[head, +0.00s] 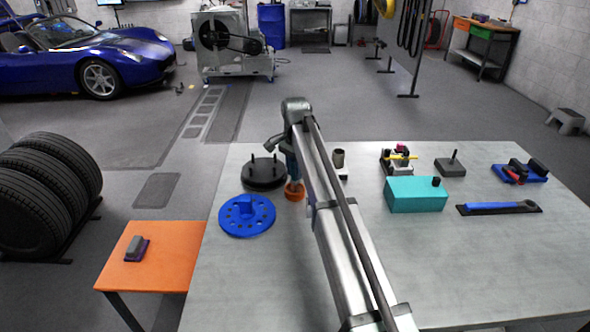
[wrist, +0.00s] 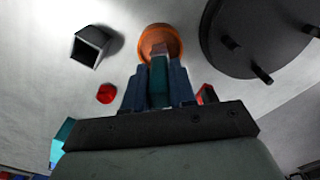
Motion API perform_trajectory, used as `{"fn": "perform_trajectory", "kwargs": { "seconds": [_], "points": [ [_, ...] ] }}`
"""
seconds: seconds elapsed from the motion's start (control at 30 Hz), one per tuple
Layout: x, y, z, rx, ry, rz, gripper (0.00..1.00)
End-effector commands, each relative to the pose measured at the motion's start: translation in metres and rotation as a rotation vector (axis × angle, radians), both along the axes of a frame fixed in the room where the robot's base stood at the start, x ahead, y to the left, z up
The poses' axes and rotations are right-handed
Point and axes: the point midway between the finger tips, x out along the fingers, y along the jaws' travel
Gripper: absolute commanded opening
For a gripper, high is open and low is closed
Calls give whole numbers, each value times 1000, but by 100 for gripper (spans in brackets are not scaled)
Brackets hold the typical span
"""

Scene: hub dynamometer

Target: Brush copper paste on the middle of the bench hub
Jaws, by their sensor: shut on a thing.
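My gripper (wrist: 158,85) is shut on a brush with a teal handle (wrist: 158,78). The brush points at an orange round pot (head: 294,191), and its reddish-brown tip (wrist: 158,49) overlaps the pot in the wrist view (wrist: 175,36). I cannot tell whether the tip touches what is inside. A black round disc with upright studs, which looks like the bench hub (head: 262,176), lies on the bench just left of the pot. It also shows at the upper right of the wrist view (wrist: 233,60); its middle is partly cut off there.
A blue holed disc (head: 264,214) lies in front of the black disc. A dark open cup (head: 339,157) and a red round piece (wrist: 106,93) are near the pot. A teal box (head: 415,196) stands right of my arm. The grey bench (head: 245,285) is clear at front.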

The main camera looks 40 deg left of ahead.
Motion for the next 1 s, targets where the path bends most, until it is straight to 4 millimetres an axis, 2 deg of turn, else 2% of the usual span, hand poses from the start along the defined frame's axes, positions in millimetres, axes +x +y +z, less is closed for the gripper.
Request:
{"fn": "perform_trajectory", "kwargs": {
  "seconds": [0.37,1.0],
  "points": [
    [0,0,0,-2,1,0,0],
    [0,0,41,-1,1,0,0]
  ]
}}
